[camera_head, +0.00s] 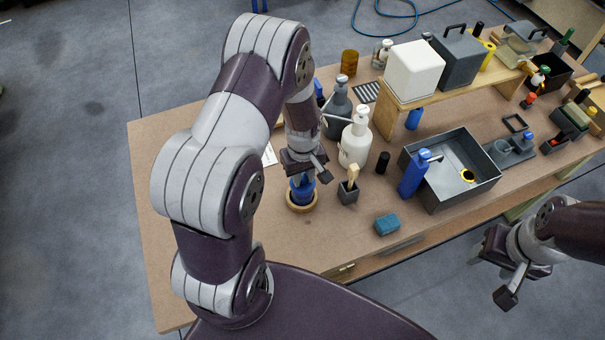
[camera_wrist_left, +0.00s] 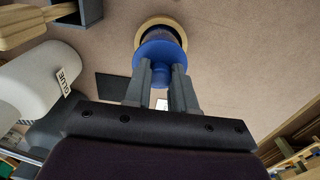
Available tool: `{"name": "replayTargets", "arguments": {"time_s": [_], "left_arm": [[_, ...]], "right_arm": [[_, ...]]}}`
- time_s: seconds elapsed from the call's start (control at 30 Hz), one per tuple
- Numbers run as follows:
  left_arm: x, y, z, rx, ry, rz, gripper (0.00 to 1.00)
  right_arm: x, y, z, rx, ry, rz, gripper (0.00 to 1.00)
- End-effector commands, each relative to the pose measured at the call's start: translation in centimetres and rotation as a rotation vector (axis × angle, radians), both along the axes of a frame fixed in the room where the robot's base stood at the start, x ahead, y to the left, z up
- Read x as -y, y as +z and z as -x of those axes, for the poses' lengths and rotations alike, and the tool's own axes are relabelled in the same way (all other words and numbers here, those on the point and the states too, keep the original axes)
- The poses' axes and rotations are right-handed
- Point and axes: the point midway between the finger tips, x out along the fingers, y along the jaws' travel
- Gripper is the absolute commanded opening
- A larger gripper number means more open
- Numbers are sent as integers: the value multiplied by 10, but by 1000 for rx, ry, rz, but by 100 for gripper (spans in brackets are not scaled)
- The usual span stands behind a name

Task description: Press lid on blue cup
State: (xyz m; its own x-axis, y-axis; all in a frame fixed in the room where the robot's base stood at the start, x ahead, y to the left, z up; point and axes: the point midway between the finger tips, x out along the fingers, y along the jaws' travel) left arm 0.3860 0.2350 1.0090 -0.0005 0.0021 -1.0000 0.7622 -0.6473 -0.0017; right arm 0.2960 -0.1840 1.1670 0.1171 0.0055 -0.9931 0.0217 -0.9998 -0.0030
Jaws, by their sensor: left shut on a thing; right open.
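A blue cup (camera_head: 301,194) stands in a round wooden ring (camera_head: 302,207) near the front left of the table. In the left wrist view its darker body (camera_wrist_left: 158,32) shows just beyond a blue lid (camera_wrist_left: 158,51), inside the pale ring (camera_wrist_left: 178,28). My left gripper (camera_wrist_left: 160,80) is shut on the lid, its fingers on either side of a blue part. In the head view the left gripper (camera_head: 304,172) is right above the cup and hides its top. I cannot tell whether the lid is fully seated. My right gripper (camera_head: 507,276) is open and empty, off the table's front edge.
A blue sponge (camera_head: 387,224) lies in front. The table's left side is mostly clear.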

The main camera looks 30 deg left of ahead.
Motion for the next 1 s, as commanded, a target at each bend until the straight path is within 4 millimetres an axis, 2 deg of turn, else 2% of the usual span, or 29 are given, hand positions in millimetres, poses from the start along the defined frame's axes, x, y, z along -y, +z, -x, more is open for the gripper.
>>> {"name": "replayTargets", "arguments": {"time_s": [0.97, 1.0], "left_arm": [[0, -5, 0, 0, 0, 0, 0], [0, -5, 0, 0, 0, 0, 38]], "right_arm": [[0, -3, 0, 0, 0, 0, 57], [0, -3, 0, 0, 0, 0, 57]]}}
